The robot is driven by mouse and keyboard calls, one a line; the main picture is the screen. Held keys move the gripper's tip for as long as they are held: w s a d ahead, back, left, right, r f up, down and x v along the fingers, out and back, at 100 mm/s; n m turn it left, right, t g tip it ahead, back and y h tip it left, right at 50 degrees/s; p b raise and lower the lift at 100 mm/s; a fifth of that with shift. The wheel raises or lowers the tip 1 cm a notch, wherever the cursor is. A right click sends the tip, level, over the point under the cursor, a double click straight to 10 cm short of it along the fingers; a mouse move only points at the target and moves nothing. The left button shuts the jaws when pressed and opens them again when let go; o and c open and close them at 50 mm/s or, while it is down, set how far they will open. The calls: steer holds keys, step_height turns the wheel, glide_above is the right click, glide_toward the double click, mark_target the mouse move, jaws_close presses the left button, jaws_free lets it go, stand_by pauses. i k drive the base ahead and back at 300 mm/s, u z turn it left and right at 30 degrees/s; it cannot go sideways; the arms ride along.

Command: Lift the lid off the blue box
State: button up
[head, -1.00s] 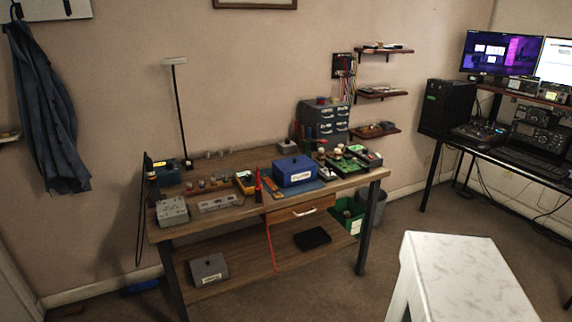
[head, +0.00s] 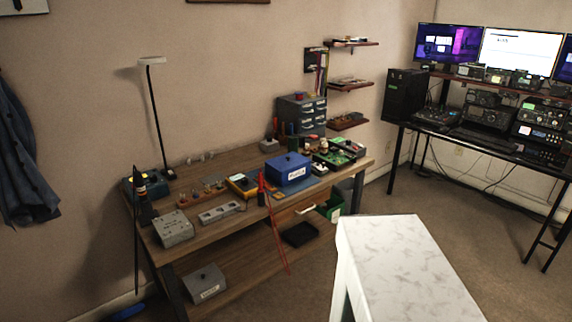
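The blue box (head: 288,170) stands on the wooden workbench (head: 236,162), toward the bench's right half. Its lid (head: 287,161) is the same blue and sits on top of it. A white label shows on its front. My gripper is not seen in this view, so I cannot see whether it is open or shut.
A white, marbled-top block (head: 408,262) fills the lower right foreground. A lamp (head: 153,110), grey boxes and green circuit boards (head: 336,153) crowd the bench. A radio desk (head: 490,145) stands at the right. Brown floor is open between bench and desk.

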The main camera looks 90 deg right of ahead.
mark_target(284, 163)
steer(key=u, duration=2)
steer(key=k, duration=0.1)
steer(key=z, duration=4.3)
steer(key=k, duration=0.6)
steer(key=u, duration=0.25)
steer(key=i, duration=0.2)
steer(key=z, duration=0.1)
